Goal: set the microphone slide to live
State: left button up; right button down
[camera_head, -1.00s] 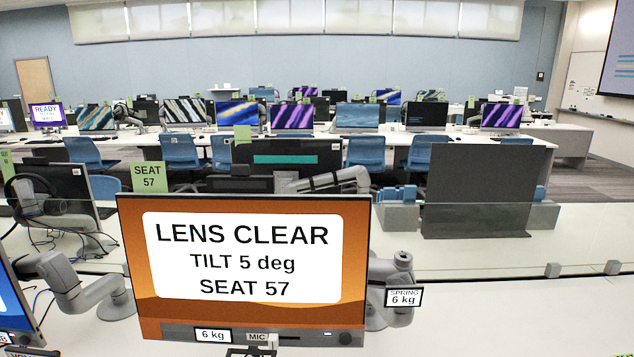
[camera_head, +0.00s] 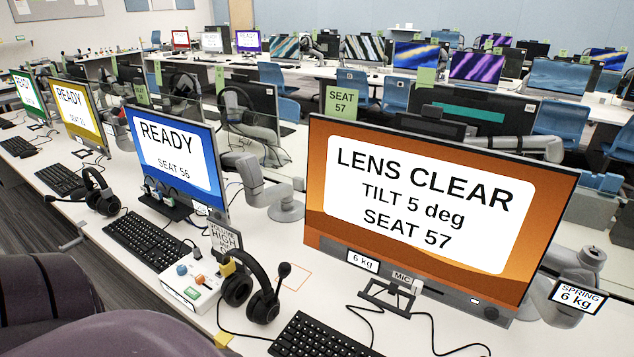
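The seat 57 monitor (camera_head: 440,215) stands at right, with an orange screen reading "LENS CLEAR, TILT 5 deg, SEAT 57". On its lower bezel is a label reading "MIC" (camera_head: 402,277). A small pale tab (camera_head: 416,287) sits just right of that label and looks like the microphone slide. I cannot tell from this distance which setting it is at. No "live" marking is readable. A "6 kg" label (camera_head: 363,261) is to the left on the same bezel. Neither of my grippers is in view.
A headset (camera_head: 258,290) and a white box with coloured knobs (camera_head: 190,284) stand left of the monitor. A keyboard (camera_head: 322,338) and loose cable lie in front. The seat 56 monitor (camera_head: 175,155) is further left. Dark chairs (camera_head: 85,305) fill the lower left.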

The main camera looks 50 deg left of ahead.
aim_at(417, 287)
jog(key=k+j, duration=0.1)
jog(key=j, duration=0.4)
jog(key=k+j, duration=0.1)
jog(key=j, duration=0.9)
jog(key=k+j, duration=0.15)
jog(key=j, duration=0.35)
jog(key=k+j, duration=0.1)
jog(key=j, duration=0.4)
jog(key=i+j, duration=0.3)
jog(key=j+z, duration=0.05)
jog(key=j, duration=0.05)
